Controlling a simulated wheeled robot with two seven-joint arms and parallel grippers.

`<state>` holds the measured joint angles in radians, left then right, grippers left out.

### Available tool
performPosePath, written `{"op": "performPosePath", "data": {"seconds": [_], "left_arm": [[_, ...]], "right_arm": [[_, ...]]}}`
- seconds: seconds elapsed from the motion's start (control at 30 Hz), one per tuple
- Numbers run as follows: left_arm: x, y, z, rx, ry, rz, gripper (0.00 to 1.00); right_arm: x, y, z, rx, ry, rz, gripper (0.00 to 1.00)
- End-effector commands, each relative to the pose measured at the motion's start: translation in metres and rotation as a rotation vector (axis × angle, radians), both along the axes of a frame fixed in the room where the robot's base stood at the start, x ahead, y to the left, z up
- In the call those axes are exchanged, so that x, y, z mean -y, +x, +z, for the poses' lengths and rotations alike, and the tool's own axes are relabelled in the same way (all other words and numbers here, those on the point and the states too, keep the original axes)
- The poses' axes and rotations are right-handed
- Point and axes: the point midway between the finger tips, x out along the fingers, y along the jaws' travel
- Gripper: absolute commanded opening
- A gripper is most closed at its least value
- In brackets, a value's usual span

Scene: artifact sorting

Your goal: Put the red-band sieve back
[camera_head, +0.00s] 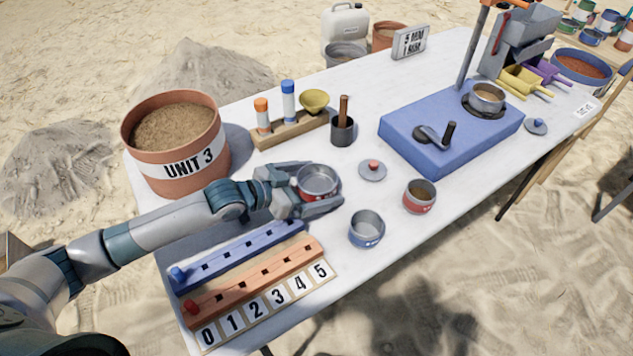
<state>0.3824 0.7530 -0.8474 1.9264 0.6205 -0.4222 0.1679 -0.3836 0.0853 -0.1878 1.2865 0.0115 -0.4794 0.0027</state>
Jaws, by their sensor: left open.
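A round metal sieve with a red band (317,180) stands on the white table, between the fingers of my left gripper (322,190). The fingers are open on either side of it; whether they touch it I cannot tell. A second red-banded metal vessel (420,197), with brown material inside, stands to the right. A blue-banded vessel (367,229) stands nearer the front edge. Another round metal vessel (487,97) sits on the blue machine (415,155). My right gripper is out of view.
A grey lid with a red knob (372,170) lies behind the vessels. Blue (236,257) and orange (255,278) slotted rails and a number strip (266,304) lie at front left. The UNIT 3 tub (176,145) and a wooden rack (290,129) stand behind my arm.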

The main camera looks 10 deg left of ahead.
Motion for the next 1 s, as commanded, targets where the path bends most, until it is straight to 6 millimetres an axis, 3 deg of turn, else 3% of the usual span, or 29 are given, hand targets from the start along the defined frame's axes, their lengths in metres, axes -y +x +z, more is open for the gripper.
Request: {"op": "performPosePath", "data": {"seconds": [0.37,1.0], "left_arm": [[-0.01,-0.01,0.007,0.0,0.001,0.0,0.97],[-0.073,-0.073,0.044,-0.001,0.002,0.001,0.97]], "right_arm": [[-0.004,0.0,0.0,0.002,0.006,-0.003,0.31],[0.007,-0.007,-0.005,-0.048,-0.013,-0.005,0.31]]}}
